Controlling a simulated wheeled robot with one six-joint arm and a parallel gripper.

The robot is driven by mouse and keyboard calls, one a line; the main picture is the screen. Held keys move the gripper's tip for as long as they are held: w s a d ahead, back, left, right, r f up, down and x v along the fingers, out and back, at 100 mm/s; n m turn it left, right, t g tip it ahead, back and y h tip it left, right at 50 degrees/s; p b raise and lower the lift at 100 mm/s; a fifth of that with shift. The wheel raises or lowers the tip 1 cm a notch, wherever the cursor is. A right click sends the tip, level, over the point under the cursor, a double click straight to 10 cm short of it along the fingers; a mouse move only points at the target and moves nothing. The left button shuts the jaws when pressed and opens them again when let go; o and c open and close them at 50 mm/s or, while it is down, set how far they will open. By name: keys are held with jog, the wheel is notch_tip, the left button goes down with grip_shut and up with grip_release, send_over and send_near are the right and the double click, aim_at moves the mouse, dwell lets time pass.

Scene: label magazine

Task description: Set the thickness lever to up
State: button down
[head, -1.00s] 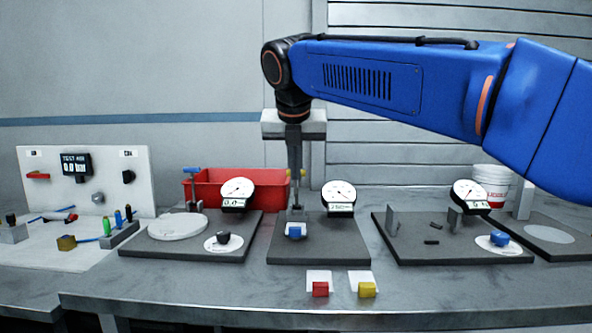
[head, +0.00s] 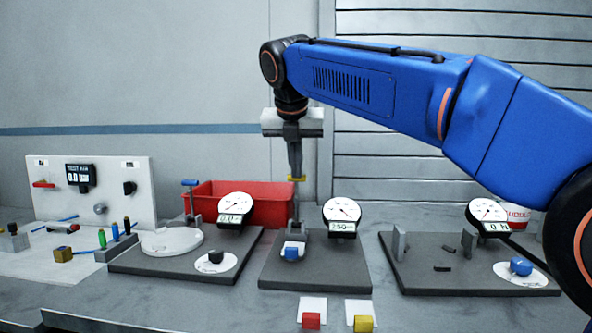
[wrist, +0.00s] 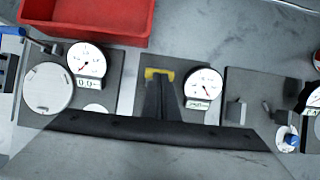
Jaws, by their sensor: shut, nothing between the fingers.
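The middle station has a grey base plate (head: 330,278), a round dial gauge (head: 342,210) with a readout that looks like 250, and a blue block (head: 291,253). My gripper (head: 296,172) is shut and empty, pointing down at this crosspiece. In the wrist view the yellow crosspiece (wrist: 160,74) shows at the ends of the dark fingers, left of the gauge (wrist: 203,83). I cannot tell whether they touch. The lever's lower part is hard to make out.
A red bin (head: 250,205) stands close behind. The left station's gauge (head: 235,207) and the right station's gauge (head: 488,213) flank the middle one. Red (head: 311,321) and yellow (head: 362,323) blocks sit in front. The bench between stations is clear.

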jog(key=shift+w, duration=0.2)
dwell(0.3)
jog(key=shift+s, duration=0.15)
jog(key=w+r+v, duration=0.1)
jog(key=v, duration=1)
jog(key=shift+r, duration=0.2)
jog(key=shift+w, duration=0.1)
